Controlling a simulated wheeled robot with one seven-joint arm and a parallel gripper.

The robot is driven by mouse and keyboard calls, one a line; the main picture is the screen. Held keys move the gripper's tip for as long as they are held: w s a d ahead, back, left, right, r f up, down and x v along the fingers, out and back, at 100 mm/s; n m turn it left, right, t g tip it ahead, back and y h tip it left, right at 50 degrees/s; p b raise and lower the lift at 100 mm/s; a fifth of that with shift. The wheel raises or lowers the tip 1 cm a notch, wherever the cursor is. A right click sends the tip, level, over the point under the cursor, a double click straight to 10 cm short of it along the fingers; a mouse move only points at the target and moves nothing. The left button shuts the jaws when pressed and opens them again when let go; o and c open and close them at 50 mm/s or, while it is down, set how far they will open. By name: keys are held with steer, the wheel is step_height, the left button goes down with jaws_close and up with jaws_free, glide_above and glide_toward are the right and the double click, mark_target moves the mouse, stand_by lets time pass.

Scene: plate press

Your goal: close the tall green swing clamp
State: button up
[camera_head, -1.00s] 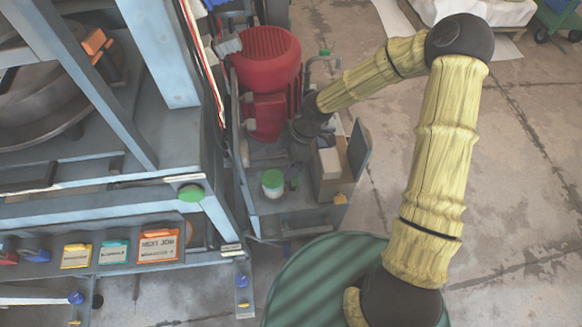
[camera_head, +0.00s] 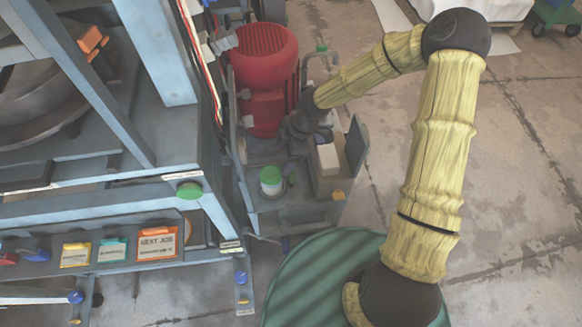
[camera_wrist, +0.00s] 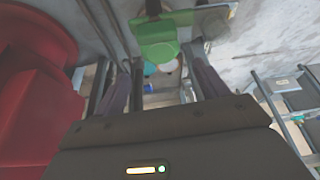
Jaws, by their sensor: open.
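A green part (camera_wrist: 157,38), which looks like the clamp's handle, is in the upper middle of the wrist view, with a dark rod above it. My gripper (camera_wrist: 155,78) is open, its two dark fingers pointing toward the green part. I cannot tell whether they touch it. In the head view a small green tip (camera_head: 321,49) sits on a bent grey pipe behind the red motor; I cannot tell whether it is the same part. My gripper end (camera_head: 303,130) is low beside the motor there, its fingers hidden.
The red motor (camera_head: 265,75) stands close to the left of my gripper; it also fills the left of the wrist view (camera_wrist: 35,90). A green-lidded jar (camera_head: 271,180) and an open box (camera_head: 327,165) stand nearby. A blue-grey press frame (camera_head: 165,50) is left. Floor (camera_head: 520,170) is clear right.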

steer(key=shift+m, duration=0.5)
steer(key=d+r+p, duration=0.3)
steer(key=r, duration=0.1)
steer(key=w+d+r+p, duration=0.1)
steer(key=d+r+p, duration=0.1)
steer(key=d+r, duration=0.1)
steer(key=d+r+p, duration=0.3)
steer(key=r, duration=0.2)
steer(key=shift+w+d+r+p, duration=0.1)
steer(key=shift+w+r+p, duration=0.1)
steer(key=shift+w+p, duration=0.15)
steer(key=shift+c, duration=0.3)
steer(key=shift+f, duration=0.1)
steer(key=shift+f, duration=0.15)
steer(key=b, duration=0.7)
glide_toward(291, 179)
steer(key=a+f, duration=0.1)
steer(key=f, duration=0.1)
steer(key=w+a+f, duration=0.2)
steer(key=f, duration=0.1)
steer(key=shift+w+a+f, duration=0.2)
steer(key=shift+w+f, duration=0.05)
steer(key=shift+f, duration=0.15)
steer(key=c, duration=1)
